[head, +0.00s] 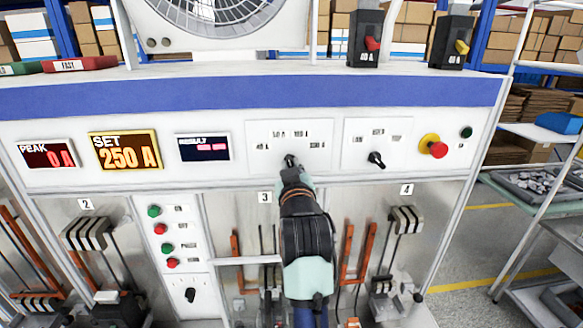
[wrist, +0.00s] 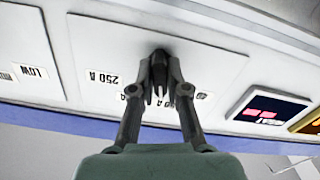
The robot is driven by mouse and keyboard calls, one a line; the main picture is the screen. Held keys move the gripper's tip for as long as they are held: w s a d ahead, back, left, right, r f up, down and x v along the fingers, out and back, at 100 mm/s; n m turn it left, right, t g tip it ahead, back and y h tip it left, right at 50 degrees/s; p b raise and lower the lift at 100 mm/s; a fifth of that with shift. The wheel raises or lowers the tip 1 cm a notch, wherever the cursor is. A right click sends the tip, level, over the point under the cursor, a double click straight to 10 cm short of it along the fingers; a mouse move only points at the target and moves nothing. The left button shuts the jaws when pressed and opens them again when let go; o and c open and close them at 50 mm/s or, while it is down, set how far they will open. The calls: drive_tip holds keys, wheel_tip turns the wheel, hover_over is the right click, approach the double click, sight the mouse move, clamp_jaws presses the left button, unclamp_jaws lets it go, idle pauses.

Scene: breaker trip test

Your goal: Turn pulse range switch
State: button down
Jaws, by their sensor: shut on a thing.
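The pulse range switch is a black knob (head: 290,160) on a white label plate in the middle of the panel, with several printed current values around it. In the wrist view the dark knob (wrist: 158,58) sits between my fingertips, with a "250 A" label to its left and other labels partly covered by the fingers. My gripper (head: 292,168) reaches up to the panel from below. In the wrist view its two fingers (wrist: 159,92) are shut on the knob. The knob's exact pointing direction is largely hidden.
A second black knob (head: 376,160) is to the right, then a red emergency button (head: 438,149) on yellow. To the left, the SET display (head: 125,151) reads 250 A and the PEAK display (head: 48,154) reads 0 A. Breaker stations with levers and cables fill the space below.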

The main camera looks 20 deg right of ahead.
drive_tip(key=shift+n, duration=0.3)
idle(0.4)
drive_tip(key=c, duration=1.2)
unclamp_jaws()
drive_tip(key=shift+o, duration=0.2)
drive_tip(key=v, duration=1.2)
